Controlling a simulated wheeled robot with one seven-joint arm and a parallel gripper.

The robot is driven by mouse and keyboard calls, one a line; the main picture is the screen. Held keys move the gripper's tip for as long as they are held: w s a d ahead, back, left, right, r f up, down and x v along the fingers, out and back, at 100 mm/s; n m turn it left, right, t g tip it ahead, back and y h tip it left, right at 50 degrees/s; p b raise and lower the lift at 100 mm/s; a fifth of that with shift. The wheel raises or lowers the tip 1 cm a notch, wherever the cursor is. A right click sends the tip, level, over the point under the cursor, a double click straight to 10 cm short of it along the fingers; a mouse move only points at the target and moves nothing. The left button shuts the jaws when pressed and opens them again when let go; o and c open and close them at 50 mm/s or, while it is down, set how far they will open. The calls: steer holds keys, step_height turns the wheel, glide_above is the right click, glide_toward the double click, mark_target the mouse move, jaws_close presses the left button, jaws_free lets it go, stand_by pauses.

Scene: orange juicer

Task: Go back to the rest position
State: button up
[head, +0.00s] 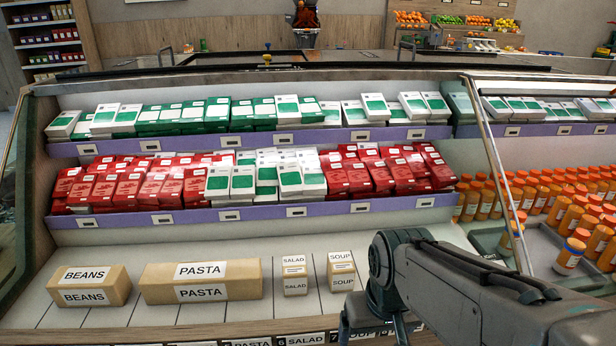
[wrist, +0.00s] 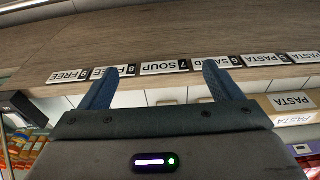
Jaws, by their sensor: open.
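My gripper (wrist: 155,85) is open in the wrist view. Its two blue fingers stand apart with nothing between them, in front of the shelf edge near the SOUP label (wrist: 164,68). In the head view my arm reaches in from the right, and the gripper's fingers are mostly hidden below the wrist at the bottom edge.
A display case holds boxes marked BEANS (head: 91,286), PASTA (head: 201,281), SALAD (head: 295,275) and SOUP (head: 341,270) on its lower shelf. Red boxes (head: 130,182) and green-white boxes (head: 190,115) fill the upper shelves. Orange bottles (head: 570,250) stand at right, close to my arm.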

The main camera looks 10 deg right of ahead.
step_height(320, 180, up, 17)
steer(key=t+p, duration=0.1)
steer(key=p, duration=1.3)
steer(key=shift+a, duration=0.15)
steer(key=shift+r, duration=0.1)
